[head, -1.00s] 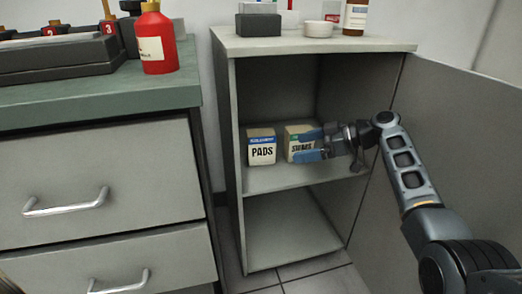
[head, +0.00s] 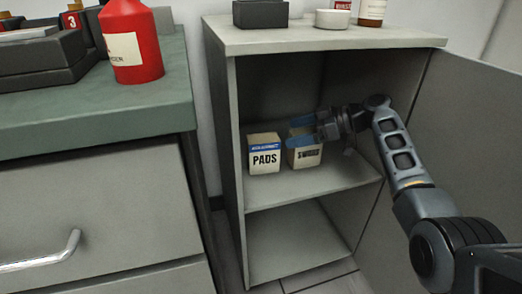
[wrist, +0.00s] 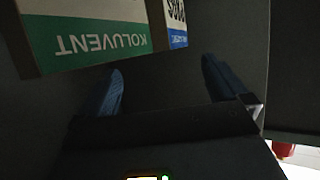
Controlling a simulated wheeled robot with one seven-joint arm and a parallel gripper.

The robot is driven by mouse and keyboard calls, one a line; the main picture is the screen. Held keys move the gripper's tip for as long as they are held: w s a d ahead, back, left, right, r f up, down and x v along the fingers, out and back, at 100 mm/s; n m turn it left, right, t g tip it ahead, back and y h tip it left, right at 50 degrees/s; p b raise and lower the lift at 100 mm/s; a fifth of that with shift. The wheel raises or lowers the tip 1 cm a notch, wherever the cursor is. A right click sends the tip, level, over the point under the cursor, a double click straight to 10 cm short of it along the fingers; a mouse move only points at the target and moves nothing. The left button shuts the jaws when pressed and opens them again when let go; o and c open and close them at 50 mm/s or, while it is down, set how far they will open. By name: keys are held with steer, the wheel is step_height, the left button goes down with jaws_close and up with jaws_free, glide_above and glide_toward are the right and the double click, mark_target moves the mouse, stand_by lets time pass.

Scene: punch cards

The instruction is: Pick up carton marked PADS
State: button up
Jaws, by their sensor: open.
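The carton marked PADS (head: 264,159), white and tan with a blue band, stands upright at the left of the cabinet's upper compartment.
The open grey cabinet (head: 237,130) has a shelf (head: 320,181) under the cartons and an empty lower compartment. Its side wall and open door (head: 455,130) bound the arm on the right. A drawer unit (head: 90,200) with a red bottle (head: 132,55) stands left.

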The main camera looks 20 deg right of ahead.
mark_target(266, 137)
steer(key=b+x, duration=0.1)
steer(key=x, duration=0.4)
steer(key=b+x, duration=0.1)
steer(key=x, duration=0.1)
steer(key=shift+w+a+r+b, duration=0.1)
steer(key=shift+a+b, duration=0.25)
steer(key=shift+a, duration=0.1)
jaws_close()
stand_by(0.6)
